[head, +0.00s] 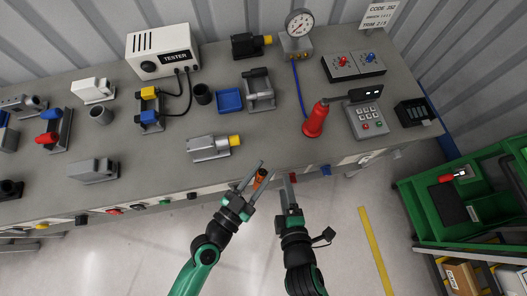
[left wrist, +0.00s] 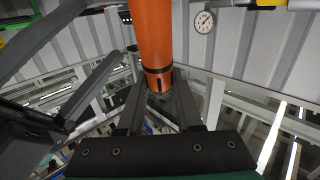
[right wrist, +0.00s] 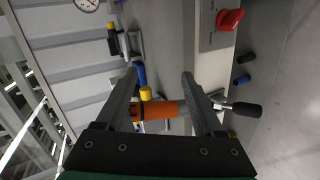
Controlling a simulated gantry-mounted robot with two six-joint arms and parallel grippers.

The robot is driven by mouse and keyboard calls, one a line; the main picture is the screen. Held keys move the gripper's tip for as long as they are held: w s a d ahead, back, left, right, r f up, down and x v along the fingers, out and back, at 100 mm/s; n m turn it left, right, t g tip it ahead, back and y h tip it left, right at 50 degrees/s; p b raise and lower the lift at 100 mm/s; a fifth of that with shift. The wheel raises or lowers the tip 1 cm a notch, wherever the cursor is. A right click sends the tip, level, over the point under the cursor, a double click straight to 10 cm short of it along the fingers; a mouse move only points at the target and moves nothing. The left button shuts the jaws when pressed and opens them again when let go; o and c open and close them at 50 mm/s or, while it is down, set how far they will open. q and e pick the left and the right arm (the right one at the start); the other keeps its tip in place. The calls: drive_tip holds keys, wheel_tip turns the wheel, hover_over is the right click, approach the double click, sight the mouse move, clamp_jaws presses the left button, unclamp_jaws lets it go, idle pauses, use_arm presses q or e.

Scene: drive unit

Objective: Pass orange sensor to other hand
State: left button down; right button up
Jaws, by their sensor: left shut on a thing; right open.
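The orange sensor (head: 259,177) is a cylinder held by my left gripper (head: 258,178) in front of the bench's front edge. In the left wrist view the orange sensor (left wrist: 155,40) rises from between the shut fingers (left wrist: 160,95). My right gripper (head: 286,180) is open and empty, just right of the left one. In the right wrist view the orange sensor (right wrist: 160,110) lies crosswise in the gap between the open fingers (right wrist: 160,80). I cannot tell whether the right fingers touch it. Part of the sensor is hidden by the left fingers in the head view.
The grey bench (head: 270,150) lies just beyond both grippers. A grey block with a yellow end (head: 208,148) and a red cone-shaped tool (head: 316,120) stand near its front. A green cart (head: 420,215) is at the right.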

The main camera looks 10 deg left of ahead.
drive_tip(key=s+a+f+n+y, duration=0.15)
drive_tip(key=s+a+n, duration=0.45)
drive_tip(key=n, duration=1.2)
drive_tip(key=x, duration=1.1)
drive_tip(key=shift+w+d+r+t, duration=0.2)
drive_tip(key=shift+d+r+t, duration=0.05)
drive_tip(key=shift+r+t, duration=0.05)
clamp_jaws()
use_arm(q)
drive_tip(key=c, duration=0.5)
unclamp_jaws()
